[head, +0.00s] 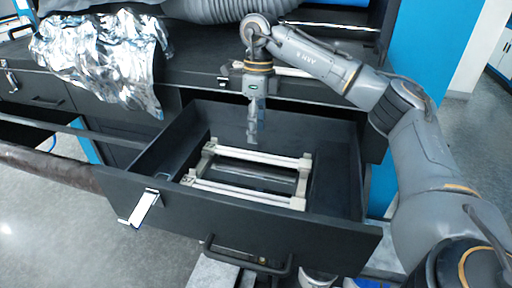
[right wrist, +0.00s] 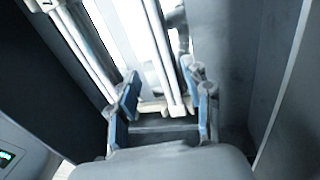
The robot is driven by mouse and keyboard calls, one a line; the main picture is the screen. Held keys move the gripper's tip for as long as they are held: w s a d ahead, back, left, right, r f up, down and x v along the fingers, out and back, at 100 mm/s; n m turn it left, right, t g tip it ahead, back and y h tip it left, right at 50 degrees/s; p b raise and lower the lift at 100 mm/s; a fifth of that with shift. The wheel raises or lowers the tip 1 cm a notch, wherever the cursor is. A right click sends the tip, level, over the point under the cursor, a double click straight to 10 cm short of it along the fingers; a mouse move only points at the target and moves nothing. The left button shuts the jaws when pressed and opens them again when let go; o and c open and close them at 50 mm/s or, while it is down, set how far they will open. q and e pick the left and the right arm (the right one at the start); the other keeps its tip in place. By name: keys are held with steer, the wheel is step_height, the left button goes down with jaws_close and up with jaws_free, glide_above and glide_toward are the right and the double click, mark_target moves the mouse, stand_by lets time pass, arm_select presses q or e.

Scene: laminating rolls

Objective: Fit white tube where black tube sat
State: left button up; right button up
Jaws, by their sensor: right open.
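A pale cream frame (head: 248,193) with long rails and corner blocks lies inside the open black drawer (head: 335,205). A dark, shiny tube-like shape (head: 258,175) shows between its rails; I cannot tell whether it is the black tube. A pale rod (head: 290,72) lies on the dark surface behind my right gripper, partly hidden; I cannot tell whether it is the white tube. My right gripper (head: 252,138) points down above the frame's far left part. In the right wrist view its fingers (right wrist: 168,100) are apart, with pale rails (right wrist: 160,50) beyond them. My left gripper is not in view.
Crumpled silver foil (head: 105,55) hangs over the bench at the left. A ribbed grey hose (head: 215,10) runs along the back. A dark brown roll-like thing (head: 45,168) reaches in from the left edge. The drawer walls stand around the frame; the drawer's right side is clear.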

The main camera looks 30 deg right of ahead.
steer(key=r, duration=0.5)
steer(key=shift+w+d+r, duration=0.25)
steer(key=shift+d+r, duration=0.05)
steer(key=shift+r, duration=0.1)
